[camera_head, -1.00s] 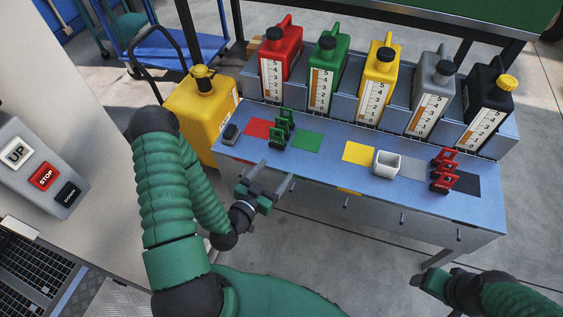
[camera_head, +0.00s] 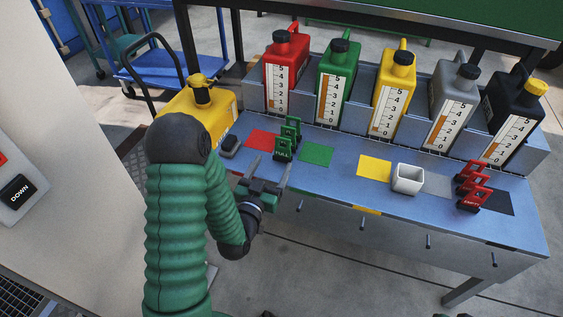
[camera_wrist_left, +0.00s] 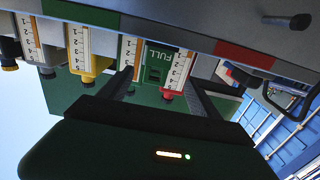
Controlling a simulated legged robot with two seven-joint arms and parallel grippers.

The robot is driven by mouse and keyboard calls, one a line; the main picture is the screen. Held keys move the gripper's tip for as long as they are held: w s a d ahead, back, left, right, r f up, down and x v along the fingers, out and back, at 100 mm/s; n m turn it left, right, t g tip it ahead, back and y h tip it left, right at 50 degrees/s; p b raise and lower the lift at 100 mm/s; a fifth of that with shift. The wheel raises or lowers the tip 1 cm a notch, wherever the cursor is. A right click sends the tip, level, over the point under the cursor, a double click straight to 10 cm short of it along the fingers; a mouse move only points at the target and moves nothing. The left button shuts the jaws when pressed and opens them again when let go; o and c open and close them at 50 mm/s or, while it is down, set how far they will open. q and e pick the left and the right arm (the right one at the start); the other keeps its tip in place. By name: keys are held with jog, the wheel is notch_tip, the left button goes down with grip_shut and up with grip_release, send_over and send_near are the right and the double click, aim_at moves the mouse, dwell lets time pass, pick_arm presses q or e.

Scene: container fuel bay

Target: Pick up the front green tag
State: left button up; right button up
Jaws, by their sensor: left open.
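Two green tags stand upright on the blue bench, one behind the other, between the red and green squares. The front green tag (camera_head: 282,151) partly covers the back green tag (camera_head: 291,128). My left gripper (camera_head: 270,169) is open and empty, just in front of the front tag at the bench's front edge, its fingers pointing toward the tags. In the left wrist view, which is upside down, a green tag reading FULL (camera_wrist_left: 157,62) shows between the two spread fingers, apart from them. My right gripper is out of view.
A small dark object (camera_head: 229,147) lies left of the green tags. Several fuel cans line the back, including a green can (camera_head: 336,83).

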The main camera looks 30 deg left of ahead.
aim_at(282, 148)
pick_arm(q)
jog(key=w+b, duration=0.3)
jog(key=shift+f, duration=0.1)
jog(key=shift+w+a+b, duration=0.2)
jog(key=shift+w+b, duration=0.05)
jog(key=shift+b, duration=0.1)
jog(key=b+x, duration=0.2)
jog(key=x, duration=0.2)
jog(key=shift+w, duration=0.45)
jog(key=shift+r, duration=0.2)
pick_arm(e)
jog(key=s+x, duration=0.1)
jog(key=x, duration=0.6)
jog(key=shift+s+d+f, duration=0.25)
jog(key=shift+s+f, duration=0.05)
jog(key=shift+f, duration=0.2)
pick_arm(q)
jog(key=c, duration=1.4)
